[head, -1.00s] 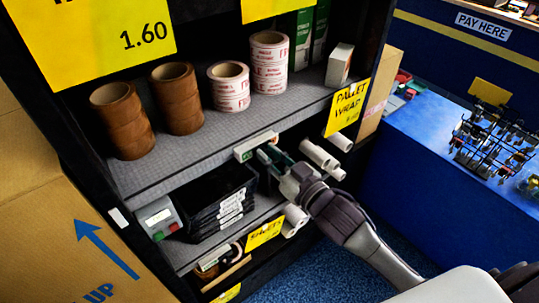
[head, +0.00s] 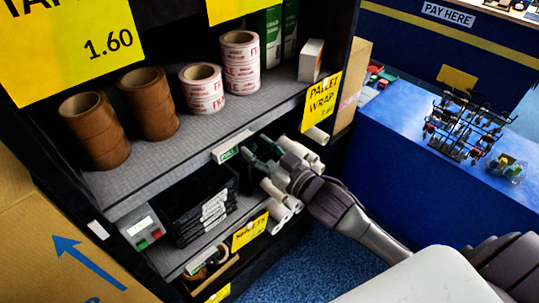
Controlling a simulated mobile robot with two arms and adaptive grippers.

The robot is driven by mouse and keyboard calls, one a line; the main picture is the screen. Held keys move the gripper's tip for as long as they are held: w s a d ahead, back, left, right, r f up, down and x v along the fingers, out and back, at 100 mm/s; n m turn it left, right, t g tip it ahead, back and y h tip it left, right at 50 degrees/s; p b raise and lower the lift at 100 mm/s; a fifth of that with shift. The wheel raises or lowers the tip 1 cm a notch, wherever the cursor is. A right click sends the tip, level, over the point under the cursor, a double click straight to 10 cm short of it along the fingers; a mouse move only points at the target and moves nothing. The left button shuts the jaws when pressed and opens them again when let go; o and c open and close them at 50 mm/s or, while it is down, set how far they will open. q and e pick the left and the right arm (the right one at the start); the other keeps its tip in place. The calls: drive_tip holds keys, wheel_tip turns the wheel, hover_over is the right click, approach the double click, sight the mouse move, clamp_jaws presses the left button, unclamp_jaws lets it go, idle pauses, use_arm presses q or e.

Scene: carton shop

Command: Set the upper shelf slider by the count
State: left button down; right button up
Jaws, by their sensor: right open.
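The upper shelf (head: 190,140) carries two stacks of brown tape rolls (head: 95,130) (head: 149,103) and two stacks of white rolls with red print (head: 202,88) (head: 240,62). The slider (head: 232,146) is a small white strip on that shelf's front edge, showing a green patch with white lettering too small to read surely. My right gripper (head: 259,150) is open, its fingertips just right of and below the slider, seemingly apart from it. It holds nothing that I can see. My left gripper is not in view.
Below, the lower shelf holds black cases (head: 205,205), a small device with red and green buttons (head: 142,228) and white rolls (head: 278,195). A carton (head: 50,245) stands at left. A blue counter (head: 400,125) with a key-ring rack stands at right.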

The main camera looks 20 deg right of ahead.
drive_tip(key=v, duration=1.2)
drive_tip(key=shift+w+d, duration=0.1)
drive_tip(key=shift+w, duration=0.05)
drive_tip(key=s+d+f+m+g+h, duration=0.1)
drive_tip(key=d+f+g+h, duration=0.15)
drive_tip(key=f, duration=0.85)
drive_tip(key=s+d+f+m+g+h, duration=0.1)
drive_tip(key=d+f+g, duration=0.15)
drive_tip(key=f, duration=0.95)
drive_tip(key=s+d+f+m+g+h, duration=0.15)
drive_tip(key=d+f, duration=0.25)
drive_tip(key=f, duration=0.7)
drive_tip(key=s+a+f+g+h, duration=0.1)
drive_tip(key=s+f+g, duration=0.1)
drive_tip(key=s+f, duration=0.5)
drive_tip(key=s+a+f+g, duration=0.15)
drive_tip(key=s+f, duration=0.25)
drive_tip(key=f, duration=0.5)
drive_tip(key=s+a+f+g, duration=0.1)
drive_tip(key=s+f+g, duration=0.1)
drive_tip(key=s, duration=0.4)
drive_tip(key=s+a+f+n+g, duration=0.1)
drive_tip(key=s+a+f+g, duration=0.1)
drive_tip(key=s+f, duration=0.2)
drive_tip(key=s+a+f+n+g, duration=0.1)
drive_tip(key=s+a+f+g, duration=0.1)
drive_tip(key=s, duration=0.6)
drive_tip(key=shift+a+f, duration=0.25)
drive_tip(key=shift+f, duration=0.6)
drive_tip(key=shift+s, duration=0.1)
